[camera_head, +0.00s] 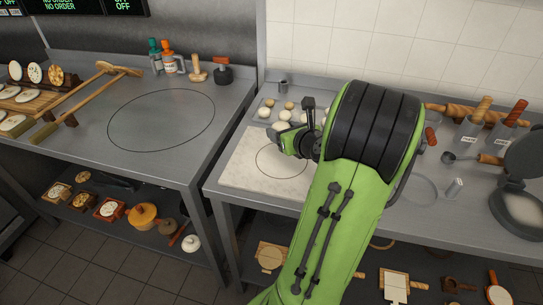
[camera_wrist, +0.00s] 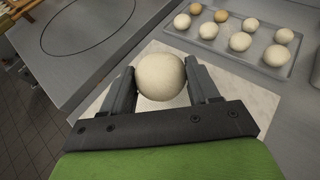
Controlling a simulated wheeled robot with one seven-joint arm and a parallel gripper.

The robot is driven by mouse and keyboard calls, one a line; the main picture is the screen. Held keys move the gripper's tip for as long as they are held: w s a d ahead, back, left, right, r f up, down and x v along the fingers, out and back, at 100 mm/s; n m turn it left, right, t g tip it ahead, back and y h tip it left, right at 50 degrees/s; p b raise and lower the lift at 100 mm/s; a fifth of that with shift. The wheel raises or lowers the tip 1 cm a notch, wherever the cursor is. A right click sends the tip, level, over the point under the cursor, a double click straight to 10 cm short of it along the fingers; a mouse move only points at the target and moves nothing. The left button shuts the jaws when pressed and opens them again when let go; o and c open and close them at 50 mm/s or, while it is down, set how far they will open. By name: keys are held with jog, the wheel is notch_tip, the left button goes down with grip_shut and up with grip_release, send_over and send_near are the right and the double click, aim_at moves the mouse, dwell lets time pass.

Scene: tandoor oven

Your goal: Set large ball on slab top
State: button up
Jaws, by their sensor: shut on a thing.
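The large ball (camera_wrist: 160,76) is a pale, round dough ball between my gripper's two fingers. My gripper (camera_wrist: 161,88) is shut on it in the wrist view. The slab (camera_head: 240,170) is a pale marble board with a thin circle drawn on it, on the right counter. It shows below and behind the ball in the wrist view (camera_wrist: 255,100). In the head view my gripper (camera_head: 285,140) is over the slab's back part, and the ball is hidden there by my gripper and arm. I cannot tell how high the ball is above the slab.
A metal tray (camera_wrist: 238,48) with several smaller dough balls stands just behind the slab. Rolling pins and metal canisters (camera_head: 468,133) stand at the right, near a round black press (camera_head: 520,190). The left counter (camera_head: 160,120) has clear room around its drawn circle.

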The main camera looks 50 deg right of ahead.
aim_at(284, 163)
notch_tip(284, 163, down, 9)
jog(key=b, duration=0.4)
jog(key=shift+s+d+f, duration=0.1)
jog(key=shift+s+f, duration=0.05)
jog(key=shift+r, duration=0.2)
jog(key=shift+f, duration=0.15)
jog(key=o, duration=1.1)
